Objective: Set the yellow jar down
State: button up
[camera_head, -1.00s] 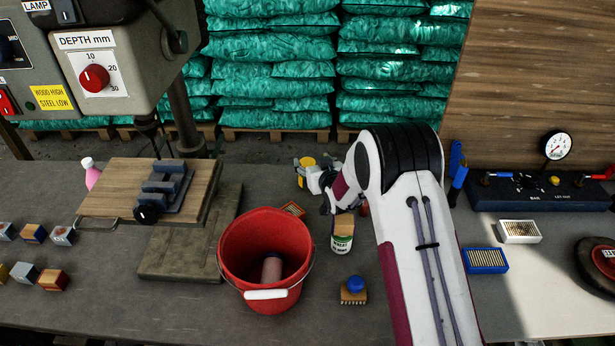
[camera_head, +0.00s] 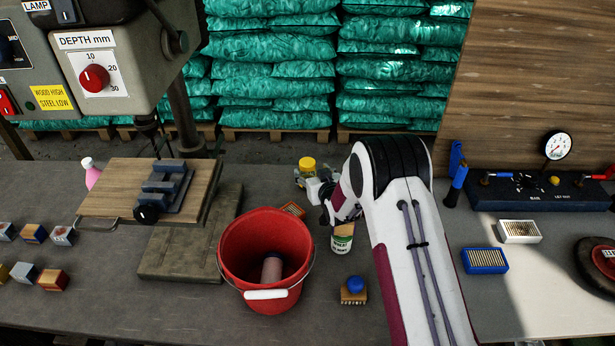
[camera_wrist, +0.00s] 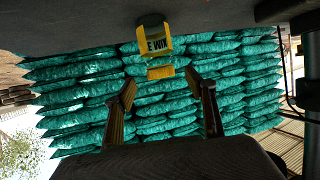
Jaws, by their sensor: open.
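The yellow jar (camera_head: 307,164) stands upright on the far part of the grey bench, behind the red bucket. My gripper (camera_head: 302,180) is just in front of the jar, partly hidden by my own arm. In the wrist view, which is upside down, the jar (camera_wrist: 154,42) shows with its dark base against the bench surface at the top and a yellow label with black letters. A smaller yellow patch (camera_wrist: 160,72) shows below it. My fingers (camera_wrist: 163,82) are spread wide and empty, with the jar beyond their tips and apart from them.
The red bucket (camera_head: 233,243) holds a pinkish cylinder (camera_head: 271,270). A white-labelled can (camera_head: 342,240) stands under my arm, with a blue-knobbed brush (camera_head: 354,290) in front. A drill press plate (camera_head: 115,190) is at left. Teal sacks (camera_head: 270,70) are stacked behind the bench.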

aim_at(310, 168)
jog(key=shift+x, duration=2.45)
jog(key=shift+r, duration=0.1)
grip_shut()
jog(key=shift+r, duration=5)
